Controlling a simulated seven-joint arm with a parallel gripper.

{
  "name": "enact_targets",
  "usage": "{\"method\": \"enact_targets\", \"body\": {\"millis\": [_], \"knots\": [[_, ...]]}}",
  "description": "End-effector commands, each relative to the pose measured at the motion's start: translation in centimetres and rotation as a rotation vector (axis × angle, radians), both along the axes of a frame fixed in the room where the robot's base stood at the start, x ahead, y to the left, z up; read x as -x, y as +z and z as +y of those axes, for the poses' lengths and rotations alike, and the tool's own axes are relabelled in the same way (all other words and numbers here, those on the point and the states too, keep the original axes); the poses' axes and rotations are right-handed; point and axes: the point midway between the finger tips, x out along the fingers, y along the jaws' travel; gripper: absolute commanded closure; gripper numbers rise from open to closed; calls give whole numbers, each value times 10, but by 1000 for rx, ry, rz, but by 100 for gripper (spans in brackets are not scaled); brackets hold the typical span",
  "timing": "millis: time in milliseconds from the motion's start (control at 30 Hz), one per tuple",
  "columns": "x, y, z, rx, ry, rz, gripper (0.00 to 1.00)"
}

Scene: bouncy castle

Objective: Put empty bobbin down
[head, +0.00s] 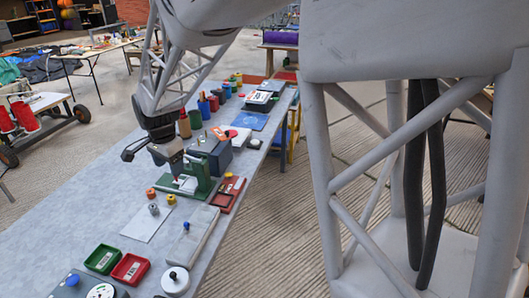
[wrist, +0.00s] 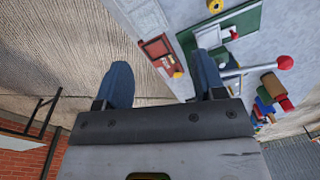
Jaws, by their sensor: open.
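My gripper (head: 176,172) is above the green machine (head: 203,184) on the long grey table. In the wrist view its two blue fingers (wrist: 162,80) are wide apart, with nothing between them. The green machine (wrist: 236,24) also shows there, beyond the right finger, with a pale metal part and a red-balled lever (wrist: 284,62). In the head view, a small grey spool-like piece (head: 153,209) and two orange pieces (head: 151,192) (head: 171,199) stand on or beside a white sheet (head: 146,224). I cannot tell which piece, if any, is the empty bobbin.
A green tray (head: 103,259) and a red tray (head: 131,269) lie nearer me. A long grey device (head: 192,236) lies right of the sheet. A red tray (head: 228,195) sits beside the green machine. Several cylinders and boxes stand farther along. The table's left part is bare.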

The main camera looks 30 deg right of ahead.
Motion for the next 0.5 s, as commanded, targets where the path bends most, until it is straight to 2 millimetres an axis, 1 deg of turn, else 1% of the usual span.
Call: {"method": "enact_targets", "body": {"millis": [33, 133, 300, 500], "knots": [[12, 14, -5, 0, 32, -16, 37], [35, 27, -15, 8, 105, -28, 37], [75, 45, -31, 21, 230, -46, 37], [124, 61, -48, 40, 376, -67, 37]]}}
